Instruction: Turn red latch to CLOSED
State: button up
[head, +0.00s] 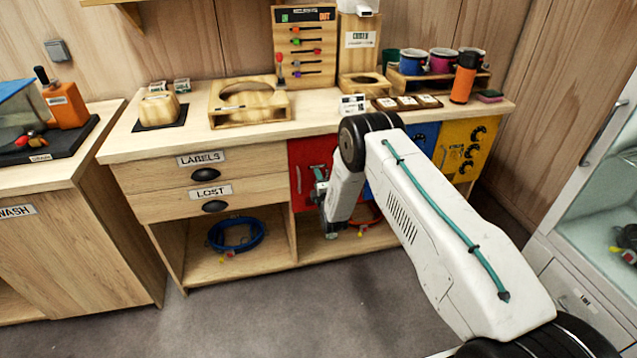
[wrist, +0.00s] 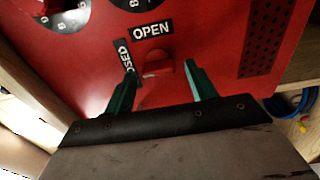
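The red latch (wrist: 164,72) is a small red piece on a red panel (wrist: 215,40) in the wrist view. Beside it are the OPEN label (wrist: 152,30), above, and the CLOSED label (wrist: 124,58), to the left and partly covered by a finger. My gripper (wrist: 160,70) is open, its two green fingers on either side of the latch with gaps showing; contact is not visible. Which label the latch points to is unclear. In the head view, my gripper (head: 321,190) is at the red panel (head: 303,158) under the counter; my arm hides the latch there.
The wrist view shows dials (wrist: 68,18) at upper left and a perforated patch (wrist: 265,40) at right. In the head view, drawers (head: 212,190) stand left of the panel, and blue (head: 424,137) and yellow (head: 462,150) panels to the right. A blue coil (head: 236,235) lies in the shelf below.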

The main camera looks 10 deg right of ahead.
jog(key=shift+d, duration=0.2)
jog(key=s, duration=0.7)
jog(key=shift+s, duration=0.4)
jog(key=shift+a, duration=0.1)
